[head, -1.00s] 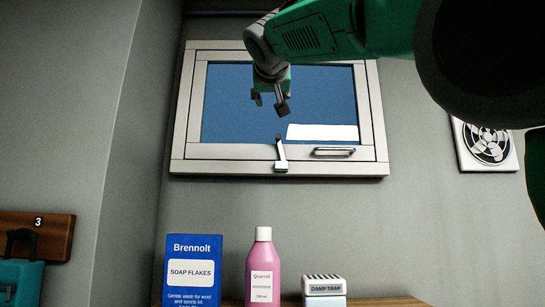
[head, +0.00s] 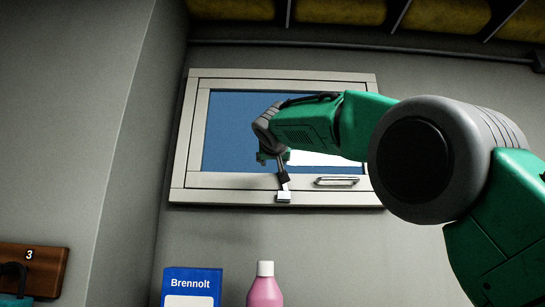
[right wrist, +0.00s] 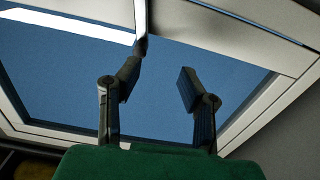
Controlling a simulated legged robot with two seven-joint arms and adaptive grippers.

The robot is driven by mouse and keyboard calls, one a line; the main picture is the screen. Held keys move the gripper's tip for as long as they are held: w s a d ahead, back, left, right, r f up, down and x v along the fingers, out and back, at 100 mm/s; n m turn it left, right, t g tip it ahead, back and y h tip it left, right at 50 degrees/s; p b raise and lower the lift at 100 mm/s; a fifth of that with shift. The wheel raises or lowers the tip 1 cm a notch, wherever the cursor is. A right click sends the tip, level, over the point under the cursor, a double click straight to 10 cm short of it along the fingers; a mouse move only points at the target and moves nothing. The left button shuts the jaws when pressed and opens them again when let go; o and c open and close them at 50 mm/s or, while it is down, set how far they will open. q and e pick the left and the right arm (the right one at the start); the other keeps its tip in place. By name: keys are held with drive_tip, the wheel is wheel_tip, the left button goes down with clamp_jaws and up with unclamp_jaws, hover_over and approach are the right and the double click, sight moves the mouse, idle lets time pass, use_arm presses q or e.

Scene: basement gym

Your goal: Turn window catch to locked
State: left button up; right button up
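The window catch (head: 283,192) is a small pale metal lever on the lower frame of the window (head: 230,125). Its lever stands roughly upright with a slight lean, and its dark tip is at my right gripper's finger. My right gripper (head: 273,167) is in front of the lower pane. In the right wrist view, my right gripper (right wrist: 160,82) is open with nothing between its fingers. The catch lever (right wrist: 140,18) reaches down to the left finger there; I cannot tell whether they touch. My left gripper is not in view.
A metal handle (head: 336,181) sits on the lower window frame, right of the catch. A blue soap flakes box (head: 191,284) and a pink bottle (head: 265,290) stand below. A dark pipe (head: 360,45) runs above the window. The wall under the window is clear.

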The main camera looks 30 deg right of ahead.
drive_tip(key=w+d, duration=0.1)
drive_tip(key=w+d+p, duration=0.1)
drive_tip(key=d, duration=0.3)
drive_tip(key=shift+d+f, duration=0.2)
drive_tip(key=shift+d, duration=0.1)
drive_tip(key=shift+w+d+f, duration=0.1)
drive_tip(key=shift+d+f, duration=0.05)
drive_tip(key=shift+d, duration=0.15)
drive_tip(key=shift+w+a+f, duration=0.1)
drive_tip(key=shift+w+a, duration=0.1)
drive_tip(key=shift+w, duration=0.1)
drive_tip(key=shift+a+r, duration=0.25)
drive_tip(key=shift+a, duration=0.7)
clamp_jaws()
drive_tip(key=shift+a, duration=0.2)
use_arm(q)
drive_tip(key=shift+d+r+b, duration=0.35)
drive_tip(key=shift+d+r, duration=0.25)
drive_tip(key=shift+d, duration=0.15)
use_arm(e)
drive_tip(key=shift+s+d+r+m, duration=0.1)
drive_tip(key=shift+s+d+m, duration=0.1)
drive_tip(key=shift+d+m, duration=0.4)
drive_tip(key=shift+s+d+r+m, duration=0.15)
drive_tip(key=shift+d+m, duration=0.1)
drive_tip(key=shift+m, duration=0.65)
